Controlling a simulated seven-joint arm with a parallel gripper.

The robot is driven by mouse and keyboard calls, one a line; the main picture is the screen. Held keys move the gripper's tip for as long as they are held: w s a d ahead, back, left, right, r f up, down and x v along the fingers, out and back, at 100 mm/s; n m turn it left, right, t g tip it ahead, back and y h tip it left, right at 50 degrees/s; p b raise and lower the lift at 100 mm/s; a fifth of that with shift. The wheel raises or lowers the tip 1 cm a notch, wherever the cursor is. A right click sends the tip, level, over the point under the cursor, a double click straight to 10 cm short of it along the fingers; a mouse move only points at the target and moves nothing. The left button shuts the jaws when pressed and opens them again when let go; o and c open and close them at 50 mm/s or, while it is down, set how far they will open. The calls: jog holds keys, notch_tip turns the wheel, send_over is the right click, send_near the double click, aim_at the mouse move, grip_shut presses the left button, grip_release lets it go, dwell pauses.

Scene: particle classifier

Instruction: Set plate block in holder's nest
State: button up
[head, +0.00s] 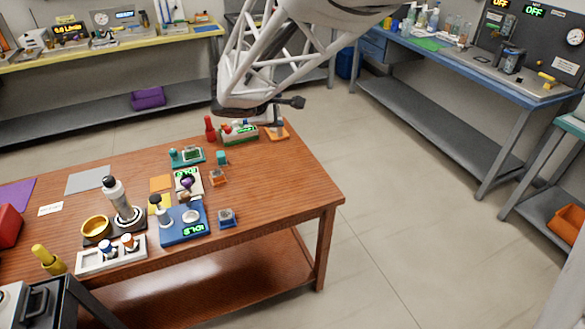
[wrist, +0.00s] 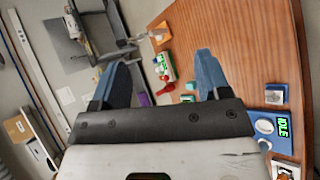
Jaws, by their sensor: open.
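No piece is clearly marked as the plate block or the holder. A small blue square holder (head: 227,223) has a grey block-like piece (head: 227,214) in it, at the table's front right. It also shows in the wrist view (wrist: 270,101). A small orange square frame (head: 218,180) with a dark middle lies behind it. An orange base (head: 277,136) with a pale upright part stands at the far right corner. My gripper (wrist: 163,75) is open and empty, with blue fingers wide apart above the table's far edge.
A blue IDLE device (head: 184,234) sits left of the blue holder. A green-edged rack (head: 239,137), red bottle-like piece (head: 210,130) and teal cylinder (head: 221,158) stand towards the back. The table's (head: 290,185) right part is clear.

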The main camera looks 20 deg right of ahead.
jog(key=s+a+m+g+y, duration=0.1)
jog(key=s+m, duration=0.3)
jog(key=s, duration=0.6)
jog(key=s+a+m+g+y, duration=0.1)
jog(key=s+m+y, duration=0.3)
jog(key=s, duration=0.7)
jog(key=s+a+r+m+g+y, duration=0.1)
jog(key=s+a+m+y, duration=0.2)
jog(key=s, duration=0.7)
jog(key=shift+s+a+m+g, duration=0.25)
jog(key=shift+a+m+g, duration=0.05)
jog(key=shift+m, duration=0.4)
jog(key=shift+c, duration=0.5)
